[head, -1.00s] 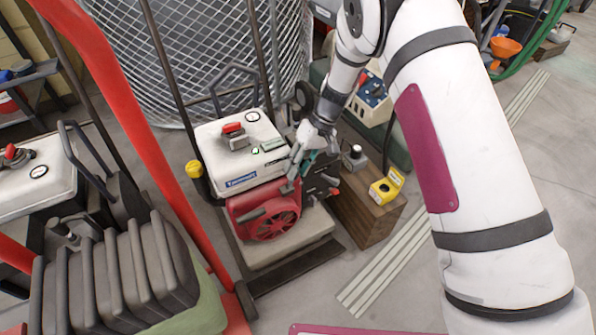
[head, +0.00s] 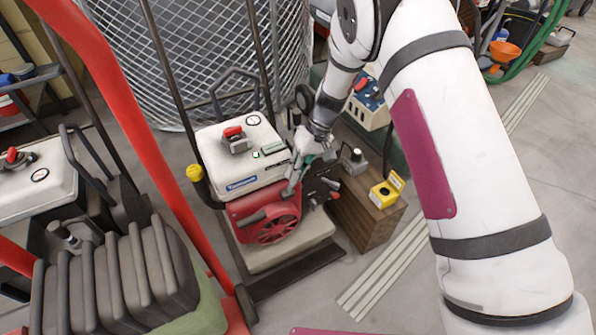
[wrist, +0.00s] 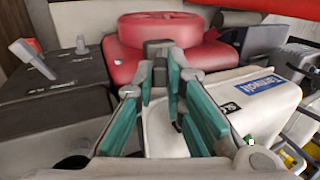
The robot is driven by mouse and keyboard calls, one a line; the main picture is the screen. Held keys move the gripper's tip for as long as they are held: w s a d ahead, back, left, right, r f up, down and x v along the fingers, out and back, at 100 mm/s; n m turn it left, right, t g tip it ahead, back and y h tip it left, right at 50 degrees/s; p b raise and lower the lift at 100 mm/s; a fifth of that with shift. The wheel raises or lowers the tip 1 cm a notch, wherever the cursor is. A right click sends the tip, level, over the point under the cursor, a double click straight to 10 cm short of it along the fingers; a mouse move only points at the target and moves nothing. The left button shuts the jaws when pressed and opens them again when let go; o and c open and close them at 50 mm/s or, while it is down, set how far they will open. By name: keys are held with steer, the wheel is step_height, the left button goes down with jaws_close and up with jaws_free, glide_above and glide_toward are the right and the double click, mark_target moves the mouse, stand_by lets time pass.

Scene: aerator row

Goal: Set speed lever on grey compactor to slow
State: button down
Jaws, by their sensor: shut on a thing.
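The compactor (head: 286,255) has a pale grey base, a white tank (head: 238,160) and a red engine cover (head: 270,217). It stands in the middle of the head view. My gripper (head: 299,178) reaches down over the engine beside the tank. In the wrist view its teal-padded fingers (wrist: 158,55) close at their tips on a small grey piece in front of the red cover. That piece looks like the speed lever, but the fingertips mostly hide it, and its setting cannot be read.
A wooden block (head: 366,217) with a yellow box (head: 386,191) stands close right of the compactor. Red tubing (head: 150,140) and another machine (head: 40,175) are at the left. A wire mesh (head: 200,60) rises behind.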

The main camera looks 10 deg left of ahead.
mark_target(287, 193)
steer(key=a+h+p, duration=0.1)
steer(key=s+r+t+h+p, duration=0.1)
steer(key=p, duration=0.1)
steer(key=shift+s+a, duration=0.1)
steer(key=shift+a, duration=0.3)
steer(key=shift+s+a+t+h+p, duration=0.45)
steer(key=shift+t+h+p, duration=0.3)
steer(key=shift+p, duration=0.3)
steer(key=shift+s+a+f+t+h+p, duration=0.25)
steer(key=shift+s+a+t+h+p, duration=0.15)
steer(key=shift+a+t+h+p, duration=0.55)
steer(key=shift+s+a+f+t+h+p, duration=0.2)
steer(key=shift+s+a+t+h+p, duration=0.3)
steer(key=shift+h, duration=0.7)
steer(key=c, duration=1.6)
jaws_free()
steer(key=shift+f, duration=0.1)
steer(key=shift+c, duration=0.2)
steer(key=v, duration=1.2)
